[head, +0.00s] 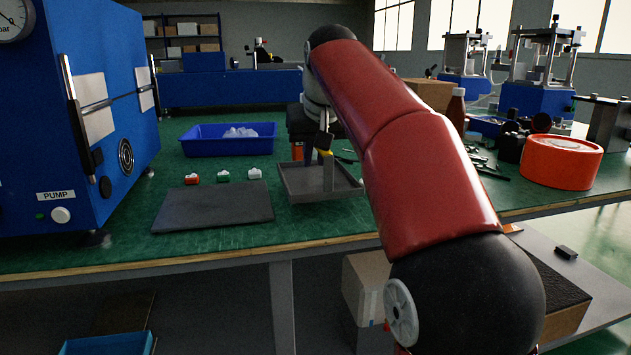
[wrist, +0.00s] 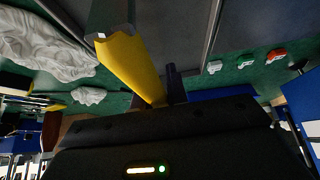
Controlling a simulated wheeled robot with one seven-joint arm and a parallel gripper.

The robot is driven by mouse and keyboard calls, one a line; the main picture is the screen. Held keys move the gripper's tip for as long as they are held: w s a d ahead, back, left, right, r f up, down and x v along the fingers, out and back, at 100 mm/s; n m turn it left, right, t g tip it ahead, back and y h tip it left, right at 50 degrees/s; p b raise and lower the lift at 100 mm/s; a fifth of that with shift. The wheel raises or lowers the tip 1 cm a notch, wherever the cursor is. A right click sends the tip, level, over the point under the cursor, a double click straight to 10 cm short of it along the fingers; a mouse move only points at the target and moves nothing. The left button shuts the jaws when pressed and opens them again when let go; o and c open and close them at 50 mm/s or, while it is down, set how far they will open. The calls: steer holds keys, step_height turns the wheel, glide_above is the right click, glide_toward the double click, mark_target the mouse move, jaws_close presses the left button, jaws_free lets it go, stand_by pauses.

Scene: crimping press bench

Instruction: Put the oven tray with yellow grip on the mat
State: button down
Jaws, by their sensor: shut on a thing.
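The grey oven tray (head: 293,184) is right of the mat in the head view, level or nearly so. I cannot tell whether it rests on the bench or hangs just above it. Its yellow grip (wrist: 130,70) runs up between my fingers in the wrist view. My gripper (head: 318,155) is shut on this grip, above the tray, with the fingers pointing down. The dark grey mat (head: 212,207) lies flat and empty near the bench's front edge. My red arm hides what lies right of the tray.
A blue bin (head: 227,146) with clear bags stands behind the mat. Red, green and white small connectors (head: 223,176) sit in a row at the mat's far edge. A blue pump cabinet (head: 75,120) stands left. An orange roll (head: 561,162) and tools lie right.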

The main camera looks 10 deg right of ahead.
mark_target(314, 176)
steer(key=shift+f+b, duration=0.6)
steer(key=shift+f, duration=1.1)
steer(key=shift+f, duration=0.1)
steer(key=c, duration=1.4)
jaws_free()
steer(key=shift+f, duration=0.1)
steer(key=shift+r, duration=0.3)
steer(key=p+v, duration=0.3)
steer(key=v, duration=0.8)
steer(key=shift+s+r, duration=0.25)
steer(key=shift+r, duration=0.1)
